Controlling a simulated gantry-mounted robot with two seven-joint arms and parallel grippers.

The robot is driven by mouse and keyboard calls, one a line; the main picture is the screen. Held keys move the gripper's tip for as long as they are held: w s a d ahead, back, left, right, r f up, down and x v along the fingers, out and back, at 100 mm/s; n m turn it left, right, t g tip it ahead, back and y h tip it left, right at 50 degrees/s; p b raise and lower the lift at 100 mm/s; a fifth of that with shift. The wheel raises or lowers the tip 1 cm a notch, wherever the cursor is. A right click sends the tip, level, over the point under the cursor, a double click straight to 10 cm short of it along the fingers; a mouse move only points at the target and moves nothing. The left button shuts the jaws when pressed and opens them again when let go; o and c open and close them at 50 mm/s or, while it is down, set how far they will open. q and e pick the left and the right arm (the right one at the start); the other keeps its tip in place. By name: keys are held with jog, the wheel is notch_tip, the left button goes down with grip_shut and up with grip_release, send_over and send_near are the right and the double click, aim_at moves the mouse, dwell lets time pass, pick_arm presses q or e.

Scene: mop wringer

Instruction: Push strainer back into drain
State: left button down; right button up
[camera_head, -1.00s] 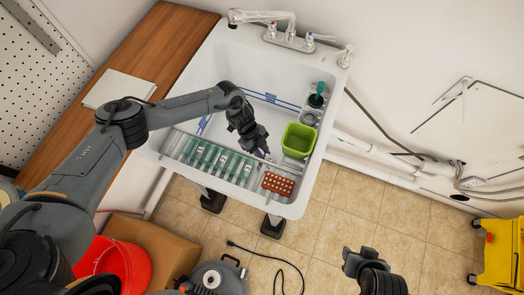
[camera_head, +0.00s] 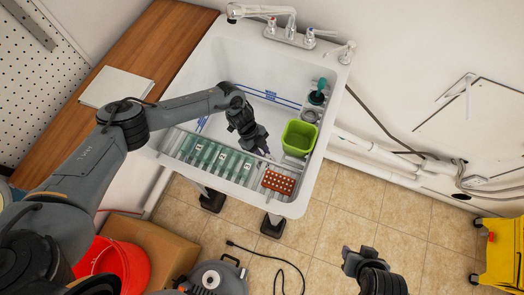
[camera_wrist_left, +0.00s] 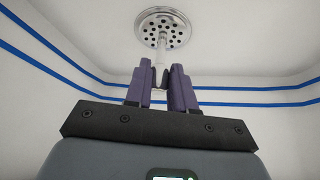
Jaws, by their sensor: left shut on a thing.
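The strainer (camera_wrist_left: 163,28) is a round metal disc with several holes and a stem, seen in the left wrist view above the fingertips. My left gripper (camera_wrist_left: 154,82) has its purple fingers closed around the stem. In the head view the left gripper (camera_head: 263,151) is inside the white sink (camera_head: 222,72), low and near the ribbed shelf. The strainer and drain are hidden by the gripper there. Whether the disc is seated in the drain or apart from it, I cannot tell. My right gripper (camera_head: 357,258) is outside the sink at the lower right; its opening is unclear.
A green cup (camera_head: 299,136), a red-brown sponge (camera_head: 278,182) and greenish bottles (camera_head: 215,160) sit along the sink's edges. The faucet (camera_head: 290,30) stands at the back. A red bucket (camera_head: 125,262), box (camera_head: 160,250) and yellow mop bucket (camera_head: 500,250) are on the floor.

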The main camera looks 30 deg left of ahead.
pick_arm(q)
jog(key=shift+f, duration=0.15)
dwell(0.5)
jog(key=c, duration=0.9)
grip_release()
jog(key=shift+o, duration=0.2)
